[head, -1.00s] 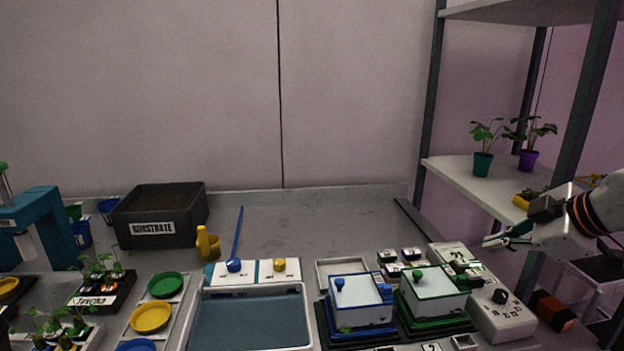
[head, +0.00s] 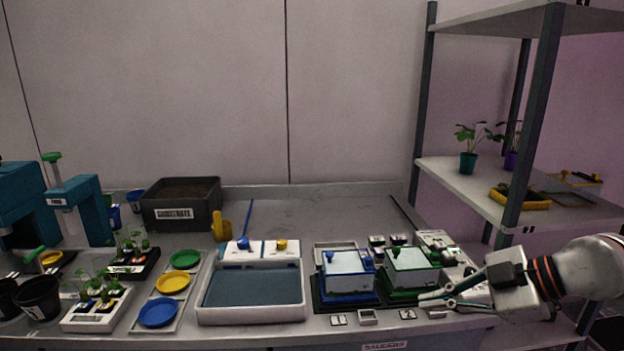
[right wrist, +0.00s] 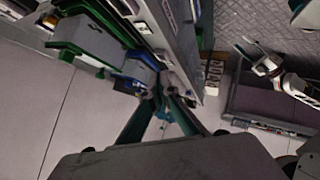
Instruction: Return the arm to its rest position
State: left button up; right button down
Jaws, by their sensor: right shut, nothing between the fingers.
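My right gripper (head: 428,300) comes in from the right in the head view, with its white wrist and dark orange-ringed cuff behind it. Its thin fingers point left and are shut with nothing between them. They are in front of the green-rimmed box (head: 411,262), near the bench's front edge; I cannot tell whether they touch anything. In the right wrist view the dark teal fingers (right wrist: 160,106) converge towards their tips, near green and blue edges of the boxes. My left gripper does not show in the head view.
A shelf rack (head: 470,186) with potted plants stands at the right, its post behind my right arm. A blue-rimmed box (head: 347,268) and a grey-blue tray (head: 252,314) are left of the gripper. The rear middle of the bench (head: 320,212) is clear.

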jog(key=s+a+t+y+p, duration=0.15)
jog(key=s+a+y, duration=0.35)
jog(key=a+y, duration=0.5)
jog(key=d+f+m+t+h+p, duration=0.1)
jog(key=d+f+m+t+h, duration=0.25)
jog(key=f+m+h, duration=0.4)
jog(key=d+f+m+t+h, duration=0.3)
jog(key=f+m+t+h, duration=0.15)
jog(key=f, duration=0.55)
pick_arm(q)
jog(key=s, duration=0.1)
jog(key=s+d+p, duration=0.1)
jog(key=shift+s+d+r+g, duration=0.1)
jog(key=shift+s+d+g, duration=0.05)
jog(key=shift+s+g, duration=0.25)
pick_arm(e)
jog(key=s+d+f+m+g+h, duration=0.1)
jog(key=s+f+g+h, duration=0.3)
jog(key=s+f, duration=1.2)
notch_tip(320, 180, down, 3)
jog(key=shift+d+f+m+g+h, duration=0.1)
jog(key=shift+d+m+g+h, duration=0.2)
jog(key=shift+d+m+g, duration=0.15)
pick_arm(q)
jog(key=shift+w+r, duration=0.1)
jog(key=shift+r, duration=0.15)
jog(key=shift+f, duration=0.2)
